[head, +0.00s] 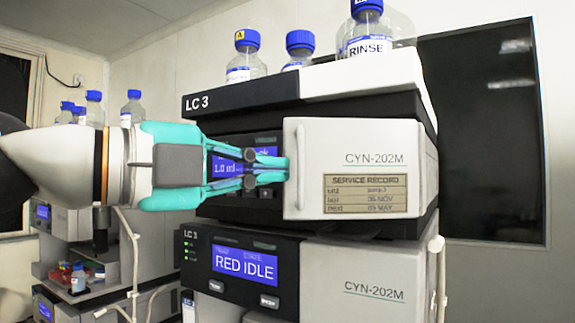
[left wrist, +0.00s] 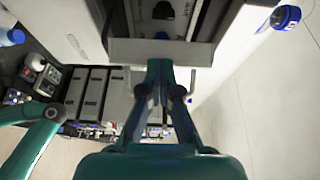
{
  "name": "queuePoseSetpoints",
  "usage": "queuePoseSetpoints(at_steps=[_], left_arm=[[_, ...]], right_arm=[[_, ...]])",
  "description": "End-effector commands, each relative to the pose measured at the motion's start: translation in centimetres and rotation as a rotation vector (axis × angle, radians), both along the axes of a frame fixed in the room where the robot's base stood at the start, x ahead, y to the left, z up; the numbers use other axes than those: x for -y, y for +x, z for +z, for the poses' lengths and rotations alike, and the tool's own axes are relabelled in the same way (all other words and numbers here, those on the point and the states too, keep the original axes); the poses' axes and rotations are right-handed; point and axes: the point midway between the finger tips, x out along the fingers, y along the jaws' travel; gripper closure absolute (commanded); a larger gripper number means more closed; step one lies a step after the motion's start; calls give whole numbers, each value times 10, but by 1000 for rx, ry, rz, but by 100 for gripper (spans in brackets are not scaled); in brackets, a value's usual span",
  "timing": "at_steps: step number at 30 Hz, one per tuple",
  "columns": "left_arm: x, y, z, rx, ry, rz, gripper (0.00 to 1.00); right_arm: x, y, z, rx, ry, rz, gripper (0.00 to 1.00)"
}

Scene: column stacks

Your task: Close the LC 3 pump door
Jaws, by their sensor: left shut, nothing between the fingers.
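The upper LC 3 module has a pale pump door (head: 375,140) marked CYN-202M, with a vertical bar handle (head: 300,165) near its left edge and a service record label on it. The door looks ajar: in the left wrist view its edge (left wrist: 130,50) stands out from the module, and dark parts of the interior (left wrist: 205,18) show behind it. My left gripper (head: 283,171) has teal fingers, shut and empty, with the tips at the door's left edge beside the handle. In the left wrist view the fingertips (left wrist: 165,66) overlap the door edge; I cannot tell whether they touch.
A lower module (head: 247,264) reads RED IDLE. Blue-capped bottles, including a RINSE bottle (head: 368,47), stand on top of the stack. Another stack (head: 75,235) with bottles stands at the back left. A dark panel (head: 490,130) is on the right wall.

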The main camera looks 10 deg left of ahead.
Motion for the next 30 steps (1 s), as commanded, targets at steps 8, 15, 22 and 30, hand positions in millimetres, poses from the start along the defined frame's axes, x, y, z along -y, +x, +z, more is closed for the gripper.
queuePoseSetpoints(at_steps=[8, 15, 22, 30], left_arm=[[-1, 31, 0, -2, -1, -18, 100], [-1, 48, 0, -1, 0, -26, 100], [-1, 60, 0, -1, 0, -27, 100], [-1, 69, 0, 0, -1, -28, 100]], right_arm=[[0, 0, 7, 0, 0, 0, 83], [0, 0, 11, 0, 0, 0, 83], [0, 0, 14, 0, 0, 0, 83], [0, 0, 16, 0, 0, 0, 83]])
